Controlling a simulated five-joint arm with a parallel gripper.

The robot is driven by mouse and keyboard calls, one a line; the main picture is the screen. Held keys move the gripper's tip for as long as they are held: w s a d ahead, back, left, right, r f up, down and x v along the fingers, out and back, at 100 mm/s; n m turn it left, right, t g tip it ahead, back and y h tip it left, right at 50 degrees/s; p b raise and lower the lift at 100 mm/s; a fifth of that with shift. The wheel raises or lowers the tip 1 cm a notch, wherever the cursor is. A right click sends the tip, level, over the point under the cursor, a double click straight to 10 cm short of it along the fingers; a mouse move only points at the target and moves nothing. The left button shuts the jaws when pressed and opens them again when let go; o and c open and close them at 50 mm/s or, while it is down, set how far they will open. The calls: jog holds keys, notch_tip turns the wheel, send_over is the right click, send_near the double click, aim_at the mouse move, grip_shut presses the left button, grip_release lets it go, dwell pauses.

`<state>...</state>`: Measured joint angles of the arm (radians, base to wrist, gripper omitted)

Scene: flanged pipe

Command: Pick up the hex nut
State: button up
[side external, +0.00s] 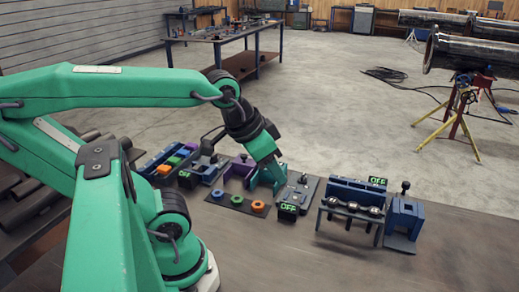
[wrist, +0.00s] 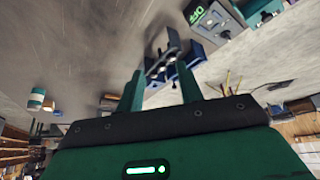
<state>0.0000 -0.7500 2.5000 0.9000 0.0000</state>
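My gripper (side external: 267,183) points down over the bench, between a dark plate with colored rings and a grey fixture. In the wrist view its two green fingers (wrist: 160,72) are apart, with nothing held between them. I cannot single out the hex nut for certain. Several small metal pieces (side external: 352,206) sit in a row on a blue rack, right of my gripper; they look like possible nuts but are too small to tell. The rack (wrist: 157,68) shows beyond the fingertips in the wrist view.
A blue block with a lever (side external: 404,218) stands right of the rack. Blue, green and orange rings (side external: 258,206) lie on the dark plate. The bench front right (side external: 450,265) is clear.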

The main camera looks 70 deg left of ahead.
jog(key=o, duration=0.5)
jog(key=shift+a, duration=0.1)
jog(key=n+g, duration=0.6)
jog(key=n, duration=0.3)
send_over(217, 192)
notch_tip(217, 192, down, 16)
jog(key=shift+w, duration=0.15)
jog(key=shift+f, duration=1.45)
